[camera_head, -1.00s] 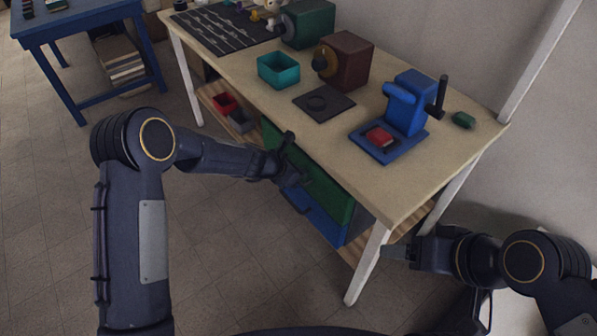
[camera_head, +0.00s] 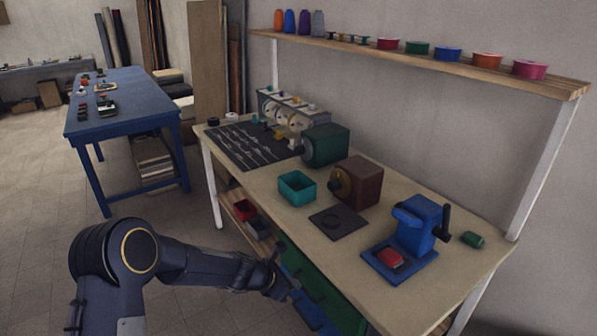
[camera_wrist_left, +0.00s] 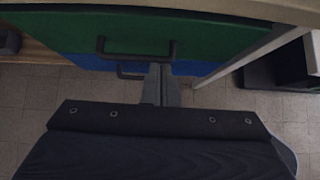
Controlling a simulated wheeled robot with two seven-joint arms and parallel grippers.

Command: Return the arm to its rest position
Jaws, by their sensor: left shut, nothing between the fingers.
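My left arm comes in from the left in the head view. Its gripper (camera_head: 284,287) hangs in front of the workbench (camera_head: 408,298), below the tabletop and near the green drawer (camera_head: 322,292). In the left wrist view the two fingers of this gripper (camera_wrist_left: 161,84) are together, with nothing held. There they point at the green drawer (camera_wrist_left: 200,35) with its dark handle and the blue drawer (camera_wrist_left: 80,64) below it. I cannot tell from the picture whether the fingertips touch a handle. My right gripper is out of view.
On the workbench stand a blue press (camera_head: 415,228) with a red block (camera_head: 391,258), a brown machine (camera_head: 357,182), a teal bin (camera_head: 297,187) and a green machine (camera_head: 326,145). A shelf (camera_head: 420,59) with spools runs above. A blue table (camera_head: 125,103) stands at the left. Floor at left is clear.

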